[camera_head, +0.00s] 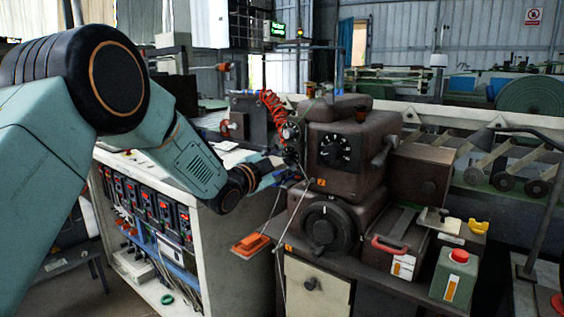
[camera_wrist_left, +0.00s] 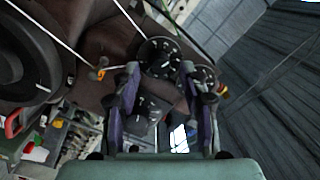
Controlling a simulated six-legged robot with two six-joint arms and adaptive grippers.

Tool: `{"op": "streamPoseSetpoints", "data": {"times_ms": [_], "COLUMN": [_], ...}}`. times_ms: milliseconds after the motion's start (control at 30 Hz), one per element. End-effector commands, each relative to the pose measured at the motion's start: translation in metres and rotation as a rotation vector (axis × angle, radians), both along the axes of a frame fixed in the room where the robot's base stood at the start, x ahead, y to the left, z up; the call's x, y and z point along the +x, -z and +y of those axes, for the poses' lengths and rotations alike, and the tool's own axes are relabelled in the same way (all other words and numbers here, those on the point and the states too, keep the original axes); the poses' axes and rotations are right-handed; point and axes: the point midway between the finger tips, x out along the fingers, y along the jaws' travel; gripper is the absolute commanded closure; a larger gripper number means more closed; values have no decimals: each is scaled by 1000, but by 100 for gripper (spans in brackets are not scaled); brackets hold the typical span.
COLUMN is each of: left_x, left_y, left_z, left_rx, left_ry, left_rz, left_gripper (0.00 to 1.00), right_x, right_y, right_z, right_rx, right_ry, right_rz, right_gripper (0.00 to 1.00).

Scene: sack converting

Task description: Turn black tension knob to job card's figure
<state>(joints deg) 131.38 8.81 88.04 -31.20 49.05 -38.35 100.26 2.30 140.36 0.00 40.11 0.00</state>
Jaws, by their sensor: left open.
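Several black dials with white marks sit on a brown machine (camera_head: 375,125). In the left wrist view the lower one (camera_wrist_left: 158,50) is beyond my fingertips, and another (camera_wrist_left: 207,78) is partly behind a finger. I cannot tell which is the tension knob. My left gripper (camera_head: 284,171) is open and empty, in front of the dials (camera_wrist_left: 165,85). No job card is readable.
A large black round knob (camera_head: 331,226) is below the dials. A red-handled box (camera_head: 395,254) and a green can with a red cap (camera_head: 455,277) stand at right. Thin rods (camera_head: 279,260) pass near my gripper.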

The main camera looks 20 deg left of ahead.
Motion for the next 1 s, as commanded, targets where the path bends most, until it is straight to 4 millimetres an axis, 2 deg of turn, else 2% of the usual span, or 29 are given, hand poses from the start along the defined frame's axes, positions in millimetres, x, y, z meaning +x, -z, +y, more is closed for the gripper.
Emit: {"op": "streamPoseSetpoints", "data": {"times_ms": [367,900,1000], "left_x": [5,5,5], "left_y": [1,1,0], "left_z": [-1,0,0], "left_rx": [-1,-2,-2], "left_ry": [0,-2,-2], "left_rz": [2,2,2], "left_gripper": [56,100,100], "right_x": [0,0,0], "right_y": [0,0,0], "right_z": [0,0,0], "right_rx": [0,0,0], "right_ry": [0,0,0], "right_rz": [0,0,0], "right_gripper": [60,60,60]}}
